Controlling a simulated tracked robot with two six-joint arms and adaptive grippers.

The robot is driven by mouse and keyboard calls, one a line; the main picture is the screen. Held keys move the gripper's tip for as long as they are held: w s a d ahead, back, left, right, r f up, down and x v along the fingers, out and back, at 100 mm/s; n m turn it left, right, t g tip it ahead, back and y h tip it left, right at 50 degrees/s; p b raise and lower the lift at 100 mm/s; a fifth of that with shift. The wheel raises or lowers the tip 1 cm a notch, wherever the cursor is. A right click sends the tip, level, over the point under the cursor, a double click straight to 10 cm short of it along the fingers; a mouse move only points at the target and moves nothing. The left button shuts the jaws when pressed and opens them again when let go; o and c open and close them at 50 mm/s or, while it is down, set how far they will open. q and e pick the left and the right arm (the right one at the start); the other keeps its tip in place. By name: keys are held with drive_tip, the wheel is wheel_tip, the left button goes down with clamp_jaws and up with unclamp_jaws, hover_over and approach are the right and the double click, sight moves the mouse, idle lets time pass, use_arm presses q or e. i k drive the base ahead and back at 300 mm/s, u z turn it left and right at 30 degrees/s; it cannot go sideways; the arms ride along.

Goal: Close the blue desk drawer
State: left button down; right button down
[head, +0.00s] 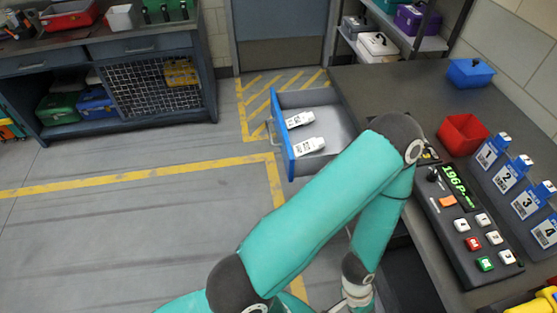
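The blue desk drawer (281,137) stands open, pulled out to the left from under the dark desk top. Its blue front has a handle on the outer side. Two white labelled containers, one nearer the back (300,119) and one nearer the front (308,146), lie in its grey inside. A teal arm of mine comes in from the lower left, passes in front of the drawer's near right part and bends down. Its wrist shows at the bottom edge, below the drawer and beside the desk. Neither gripper's fingers show.
The desk top (400,85) holds a red bin (463,134), a blue box (469,73), a control panel (465,225) and several numbered blue holders. A workbench (110,60) stands at the upper left. The floor left of the drawer is clear, with yellow lines.

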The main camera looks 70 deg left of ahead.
sight(332, 123)
drive_tip(key=k, duration=0.5)
drive_tip(key=u, duration=1.2)
drive_tip(key=i, duration=0.6)
drive_tip(key=z, duration=0.1)
